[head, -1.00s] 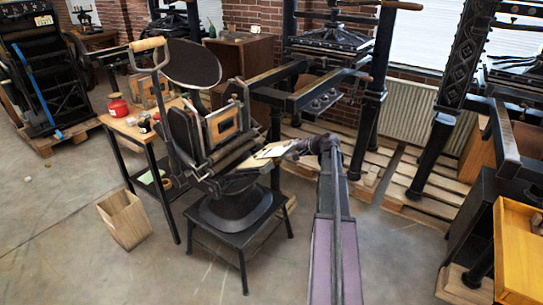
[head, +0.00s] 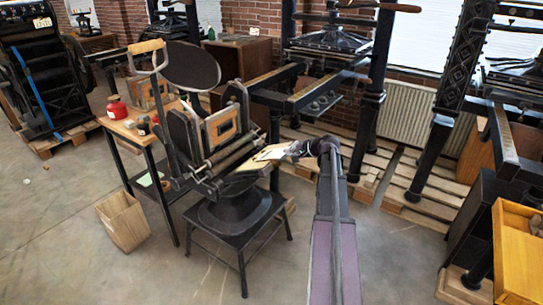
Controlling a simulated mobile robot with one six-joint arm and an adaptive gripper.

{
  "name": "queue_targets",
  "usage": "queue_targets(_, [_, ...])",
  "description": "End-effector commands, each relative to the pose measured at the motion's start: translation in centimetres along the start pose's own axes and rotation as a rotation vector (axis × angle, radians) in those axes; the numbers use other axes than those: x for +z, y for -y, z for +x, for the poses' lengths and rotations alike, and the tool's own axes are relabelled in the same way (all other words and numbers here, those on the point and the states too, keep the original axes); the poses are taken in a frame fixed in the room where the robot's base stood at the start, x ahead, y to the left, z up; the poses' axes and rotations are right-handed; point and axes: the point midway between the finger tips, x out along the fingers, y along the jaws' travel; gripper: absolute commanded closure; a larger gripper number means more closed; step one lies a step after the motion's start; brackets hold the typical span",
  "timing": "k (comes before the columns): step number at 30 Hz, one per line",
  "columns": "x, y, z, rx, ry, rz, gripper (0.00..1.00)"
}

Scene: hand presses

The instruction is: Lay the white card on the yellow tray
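My gripper (head: 297,150) is at the end of my arm, low in front of the small black hand press, at the right edge of a pale, flat piece (head: 272,153). This piece looks like the white card, lying at or just above the press's small light-wood board (head: 255,164). It is too small to tell whether they touch. My gripper's fingers are too small and dark to show whether they are shut on it. A yellow, open-topped tray (head: 515,262) stands at the lower right, well apart from my gripper.
The small hand press (head: 200,135) stands on a black stand (head: 240,228). A wooden table (head: 130,122) with a red can (head: 116,108) is to its left, and a wooden bin (head: 122,220) is on the floor. Larger presses stand on pallets behind. Floor at the front is clear.

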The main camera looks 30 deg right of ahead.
Motion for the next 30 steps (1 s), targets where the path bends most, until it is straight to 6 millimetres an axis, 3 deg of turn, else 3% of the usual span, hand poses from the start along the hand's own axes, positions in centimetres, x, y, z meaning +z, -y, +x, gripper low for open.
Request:
queue_targets(21, [0.0, 0.1, -2.5, 0.0, -0.001, 0.0, 1.0])
queue_targets(30, [0.0, 0.0, -2.8, 0.0, -0.001, 0.0, 1.0])
